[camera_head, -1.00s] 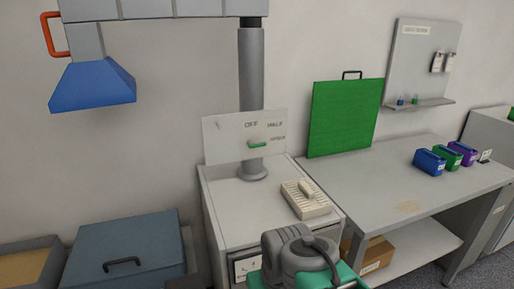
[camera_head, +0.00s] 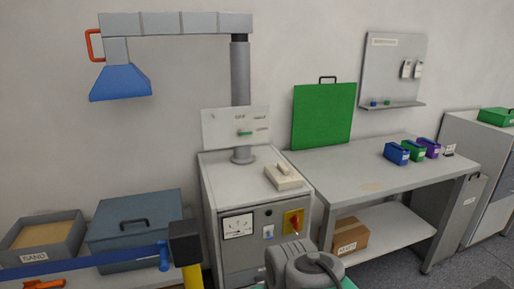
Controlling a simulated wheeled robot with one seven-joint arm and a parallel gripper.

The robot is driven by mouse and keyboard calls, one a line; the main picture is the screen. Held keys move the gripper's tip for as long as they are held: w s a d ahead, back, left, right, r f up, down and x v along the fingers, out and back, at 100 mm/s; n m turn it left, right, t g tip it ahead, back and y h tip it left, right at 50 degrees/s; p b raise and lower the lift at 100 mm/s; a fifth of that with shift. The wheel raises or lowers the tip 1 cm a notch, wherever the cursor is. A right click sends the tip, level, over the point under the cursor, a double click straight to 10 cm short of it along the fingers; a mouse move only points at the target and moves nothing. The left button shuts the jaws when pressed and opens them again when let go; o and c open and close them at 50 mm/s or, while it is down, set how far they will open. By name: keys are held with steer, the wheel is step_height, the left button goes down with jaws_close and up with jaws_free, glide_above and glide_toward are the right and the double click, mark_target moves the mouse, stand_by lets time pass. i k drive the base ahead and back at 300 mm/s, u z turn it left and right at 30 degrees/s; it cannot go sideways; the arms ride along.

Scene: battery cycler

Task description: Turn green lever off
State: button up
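The green lever (camera_head: 244,133) is a small bar on the white panel (camera_head: 222,115) fixed to the grey column above the cabinet. It lies about level, and small labels stand around it, too small to read now. A grey rounded part with a hose-like loop, likely my own arm, shows at the bottom centre, well below and in front of the panel. My gripper's fingers are not in view.
A grey cabinet (camera_head: 207,170) with a gauge (camera_head: 237,226) and a red-and-yellow switch (camera_head: 293,222) stands under the panel. A beige device (camera_head: 284,180) lies on top. A workbench (camera_head: 330,165) stands right. A blue hood (camera_head: 121,82) hangs left; a yellow-black post (camera_head: 186,245) stands lower left.

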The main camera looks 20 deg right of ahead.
mark_target(240, 133)
steer(key=u, duration=0.25)
steer(key=k, duration=0.25)
steer(key=z, duration=1)
steer(key=i, duration=1.15)
steer(key=u, duration=0.75)
